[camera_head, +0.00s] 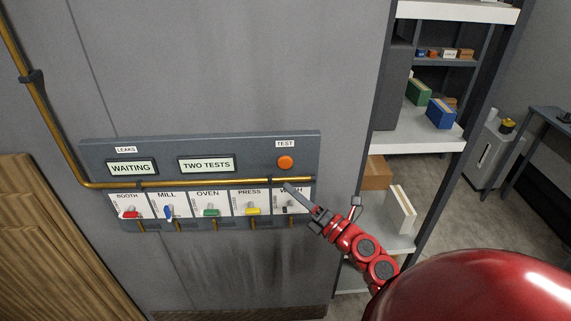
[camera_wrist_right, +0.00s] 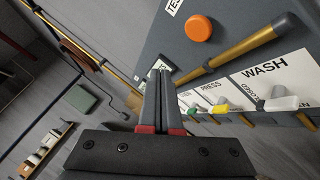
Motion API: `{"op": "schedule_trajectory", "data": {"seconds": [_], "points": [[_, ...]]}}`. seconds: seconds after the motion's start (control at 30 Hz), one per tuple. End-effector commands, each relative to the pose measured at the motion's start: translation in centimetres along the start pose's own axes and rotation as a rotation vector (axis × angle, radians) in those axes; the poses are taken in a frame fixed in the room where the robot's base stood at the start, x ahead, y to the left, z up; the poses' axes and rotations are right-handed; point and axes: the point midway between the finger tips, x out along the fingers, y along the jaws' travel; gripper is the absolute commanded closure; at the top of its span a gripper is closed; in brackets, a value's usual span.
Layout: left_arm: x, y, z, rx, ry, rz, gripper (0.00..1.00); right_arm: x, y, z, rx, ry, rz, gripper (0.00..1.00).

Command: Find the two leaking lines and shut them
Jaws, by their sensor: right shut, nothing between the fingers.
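A grey panel (camera_head: 300,145) on the wall carries two displays, WAITING (camera_head: 131,168) under LEAKS, and TWO TESTS (camera_head: 206,164). An orange TEST button (camera_head: 286,162) is at its upper right, also in the wrist view (camera_wrist_right: 198,28). Levers below: red BOOTH (camera_head: 130,215), blue MILL (camera_head: 168,212), green OVEN (camera_head: 211,212), yellow PRESS (camera_head: 252,211) and WASH, whose white lever shows in the wrist view (camera_wrist_right: 281,103). The blue lever stands more upright than the red, green and yellow ones. My right gripper (camera_head: 291,190) is shut and empty, in front of the WASH label, below the button. My left gripper is out of view.
A brass pipe (camera_head: 180,184) runs across the panel and up the left wall, close to my right fingertips. Shelves (camera_head: 430,132) with boxes stand to the right of the panel. A wooden surface (camera_head: 35,230) is at lower left. Dark stains mark the wall below the panel.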

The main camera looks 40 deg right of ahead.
Motion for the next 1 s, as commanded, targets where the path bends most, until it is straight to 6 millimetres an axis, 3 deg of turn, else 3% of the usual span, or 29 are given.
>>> {"op": "schedule_trajectory", "data": {"seconds": [0.5, 1.0], "points": [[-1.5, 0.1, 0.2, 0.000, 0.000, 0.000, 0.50, 4.5, -3.3, 3.1, 0.000, 0.001, 0.003, 1.00], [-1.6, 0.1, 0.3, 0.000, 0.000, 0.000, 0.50, 5.0, -3.4, 3.6, 0.000, 0.000, 0.003, 1.00]]}}
